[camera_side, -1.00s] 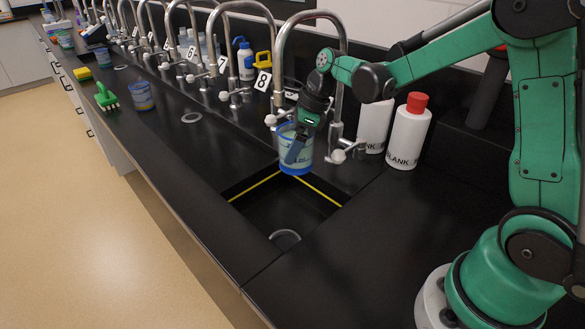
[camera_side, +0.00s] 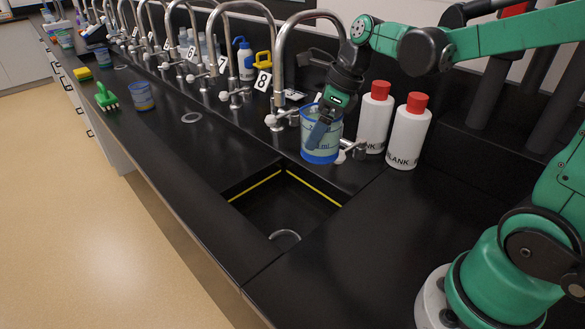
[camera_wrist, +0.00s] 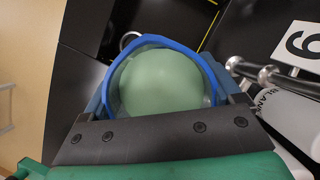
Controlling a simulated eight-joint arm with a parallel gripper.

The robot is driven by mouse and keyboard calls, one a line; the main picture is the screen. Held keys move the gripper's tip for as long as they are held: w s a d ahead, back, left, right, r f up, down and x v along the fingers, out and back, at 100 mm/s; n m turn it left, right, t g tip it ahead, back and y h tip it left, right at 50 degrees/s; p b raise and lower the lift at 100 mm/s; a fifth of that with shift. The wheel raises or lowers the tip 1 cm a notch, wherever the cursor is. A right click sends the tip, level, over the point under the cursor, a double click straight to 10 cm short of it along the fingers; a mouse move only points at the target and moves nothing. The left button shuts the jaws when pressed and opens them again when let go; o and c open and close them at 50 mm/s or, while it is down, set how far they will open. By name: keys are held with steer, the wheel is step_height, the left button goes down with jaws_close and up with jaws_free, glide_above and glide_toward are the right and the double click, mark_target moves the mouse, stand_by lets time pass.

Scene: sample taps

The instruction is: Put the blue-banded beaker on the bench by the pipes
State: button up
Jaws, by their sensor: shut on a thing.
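The blue-banded beaker (camera_side: 322,142) is upright at the back edge of the sink, by the tap marked 8, with blue bands at rim and base. My gripper (camera_side: 318,135) is shut on it, with one dark finger across its near side. In the wrist view the beaker (camera_wrist: 160,85) fills the space between my fingers (camera_wrist: 162,95), with pale green liquid inside its blue rim. I cannot tell whether its base touches the bench. The curved metal pipes (camera_side: 281,60) run along the back of the black bench (camera_side: 330,260).
Two white bottles with red caps (camera_side: 408,132) stand just right of the beaker. The sink (camera_side: 285,207) with yellow edge lines lies in front. The front right bench is clear.

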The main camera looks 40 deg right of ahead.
steer(key=shift+s+r+m, duration=0.2)
steer(key=shift+s+r, duration=0.05)
steer(key=shift+s, duration=0.25)
steer(key=shift+s+r+m, duration=0.2)
steer(key=shift+s+r, duration=0.05)
steer(key=shift+s, duration=0.25)
steer(key=shift+s+a+r+n, duration=0.25)
steer(key=shift+a+r+n, duration=0.05)
steer(key=shift+a+n, duration=0.1)
steer(key=s+a+r+n+g+y, duration=0.1)
steer(key=s+a+r+n+g, duration=0.55)
steer(key=s+a+n, duration=0.7)
steer(key=shift+n+t, duration=0.65)
steer(key=shift+n, duration=0.3)
steer(key=f, duration=0.6)
steer(key=d+f, duration=0.1)
steer(key=f, duration=0.5)
steer(key=s+f, duration=0.1)
steer(key=f, duration=0.5)
steer(key=shift+d+f, duration=0.2)
steer(key=shift+d, duration=0.2)
steer(key=o, duration=1.4)
